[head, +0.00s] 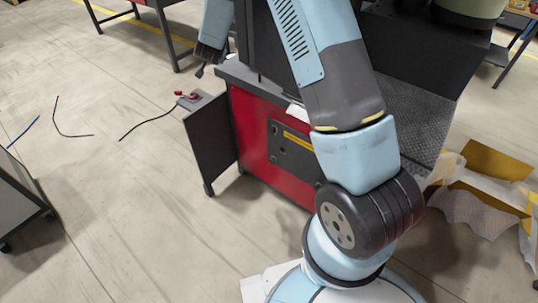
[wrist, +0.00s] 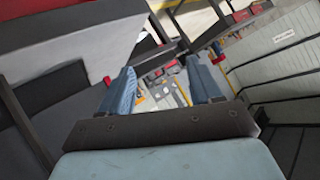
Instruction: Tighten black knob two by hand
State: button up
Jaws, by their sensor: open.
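A red cabinet (head: 240,135) with a dark front panel stands mid-picture in the head view, partly behind my arm. Small dark round parts show on the panel (head: 292,150); I cannot tell which, if any, is black knob two. In the head view the dark end of my arm hangs left of the machine, above the cabinet's left edge. In the wrist view my gripper (wrist: 160,66) has its two blue fingers wide apart, with no object held between them. No knob can be made out between the fingers.
A dark door (head: 210,142) stands open at the cabinet's left. Open cardboard boxes (head: 485,185) lie at the right. A pale labelled panel (wrist: 280,45) flanks my gripper.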

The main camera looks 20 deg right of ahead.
notch_tip(320, 180, down, 17)
jog(key=w+m+h, duration=0.1)
jog(key=m+h, duration=0.1)
jog(key=h, duration=0.1)
jog(key=m+g+h, duration=0.1)
jog(key=h, duration=1)
send_near(270, 161)
jog(key=x, duration=0.9)
jog(key=shift+d+f, duration=0.1)
jog(key=shift+d, duration=0.05)
jog(key=shift+c, duration=0.4)
jog(key=c, duration=0.9)
jog(key=shift+c, duration=0.3)
